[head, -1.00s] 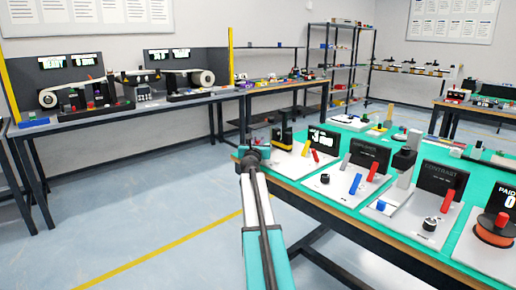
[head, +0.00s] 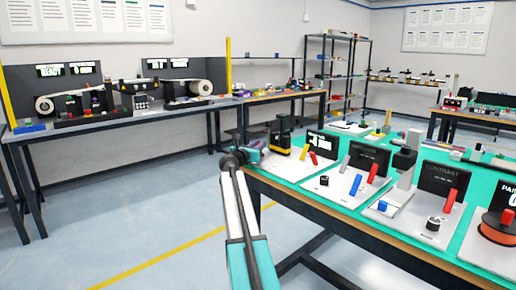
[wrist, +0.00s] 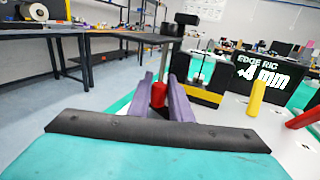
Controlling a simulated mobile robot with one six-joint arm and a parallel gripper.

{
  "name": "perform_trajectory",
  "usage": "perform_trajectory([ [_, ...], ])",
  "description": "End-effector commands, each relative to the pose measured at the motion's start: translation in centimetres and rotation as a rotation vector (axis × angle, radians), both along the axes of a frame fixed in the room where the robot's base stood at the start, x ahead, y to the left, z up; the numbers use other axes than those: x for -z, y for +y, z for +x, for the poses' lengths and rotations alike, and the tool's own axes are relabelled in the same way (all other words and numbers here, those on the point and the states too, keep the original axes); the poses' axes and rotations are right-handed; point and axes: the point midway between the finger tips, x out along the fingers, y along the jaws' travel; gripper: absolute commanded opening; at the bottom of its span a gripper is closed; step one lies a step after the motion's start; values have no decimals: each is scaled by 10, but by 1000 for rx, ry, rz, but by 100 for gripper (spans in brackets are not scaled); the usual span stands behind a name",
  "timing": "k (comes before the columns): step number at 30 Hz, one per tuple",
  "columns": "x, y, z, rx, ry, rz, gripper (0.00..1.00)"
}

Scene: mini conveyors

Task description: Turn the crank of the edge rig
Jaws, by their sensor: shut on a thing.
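The edge rig's black sign (wrist: 268,70) reads "EDGE RIG" above a white "mm" value whose digit is hard to read. The sign (head: 321,145) also shows in the head view, at the near left corner of the green-topped table. In the wrist view, my gripper (wrist: 161,80) has its two purple fingers on either side of a red cylindrical knob (wrist: 158,96) and is shut on it. The knob looks like the crank's handle; the crank arm below it is hidden. In the head view my gripper (head: 254,152) is at the table's left edge, its fingers too small to make out.
A black-and-yellow unit (wrist: 200,82) stands just beyond the fingers. A yellow post (wrist: 257,97) and a red lever (wrist: 303,117) stand to the right. More rigs, including one marked "CONTRAST" (head: 443,179), line the table. Open floor (head: 120,215) lies to the left.

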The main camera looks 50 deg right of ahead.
Motion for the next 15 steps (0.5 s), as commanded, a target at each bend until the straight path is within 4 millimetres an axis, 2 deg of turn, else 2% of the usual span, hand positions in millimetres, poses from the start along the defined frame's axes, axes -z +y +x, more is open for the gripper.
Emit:
perform_trajectory([
  [15,1,-12,-6,301,2,0,0],
])
